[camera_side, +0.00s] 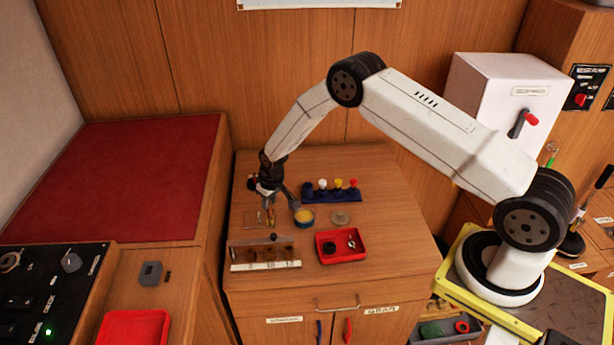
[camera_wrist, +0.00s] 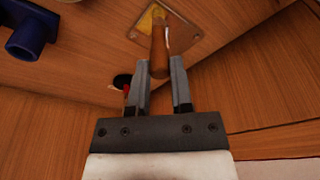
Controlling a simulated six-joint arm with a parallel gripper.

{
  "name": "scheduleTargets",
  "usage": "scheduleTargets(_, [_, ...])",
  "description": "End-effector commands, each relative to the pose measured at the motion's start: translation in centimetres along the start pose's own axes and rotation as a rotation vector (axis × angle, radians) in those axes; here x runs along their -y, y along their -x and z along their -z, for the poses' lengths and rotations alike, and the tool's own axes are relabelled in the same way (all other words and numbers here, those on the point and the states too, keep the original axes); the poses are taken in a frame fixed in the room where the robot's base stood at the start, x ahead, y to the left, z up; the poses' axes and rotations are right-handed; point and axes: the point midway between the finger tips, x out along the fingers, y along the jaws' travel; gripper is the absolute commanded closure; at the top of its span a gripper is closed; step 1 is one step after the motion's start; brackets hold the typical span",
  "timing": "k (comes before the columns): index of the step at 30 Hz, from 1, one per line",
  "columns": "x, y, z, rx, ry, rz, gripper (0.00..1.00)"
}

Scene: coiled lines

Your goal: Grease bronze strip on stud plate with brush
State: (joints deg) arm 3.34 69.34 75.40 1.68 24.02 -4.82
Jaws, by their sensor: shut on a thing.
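My gripper (camera_side: 279,209) is shut on the brush, low over the back left of the cabinet top. In the wrist view, the brush's brown wooden handle (camera_wrist: 159,52) sits between the fingers of my gripper (camera_wrist: 160,66) and points away toward the plate. The stud plate (camera_wrist: 187,27) is a thin tan plate with small studs at its corners; it also shows in the side view (camera_side: 252,217). A yellowish bronze strip (camera_wrist: 149,20) shows on it, partly behind the brush. I cannot tell whether the bristles touch the strip. An open tin of yellow grease (camera_side: 304,216) stands right of my gripper.
A grey round lid (camera_side: 340,217) lies right of the tin. A blue rack (camera_side: 331,197) with coloured knobs stands behind. In front are a numbered wooden block (camera_side: 264,266) and a red tray (camera_side: 342,259) with small parts.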

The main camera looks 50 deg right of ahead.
Motion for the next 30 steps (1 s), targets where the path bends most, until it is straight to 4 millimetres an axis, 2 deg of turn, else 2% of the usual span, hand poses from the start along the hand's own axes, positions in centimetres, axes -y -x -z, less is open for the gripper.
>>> scheduleTargets(14, [0.4, 0.1, -0.5, 0.002, 0.001, 0.000, 1.00])
scheduleTargets(30, [-0.5, -0.1, 0.5, -0.001, -0.001, 0.000, 1.00])
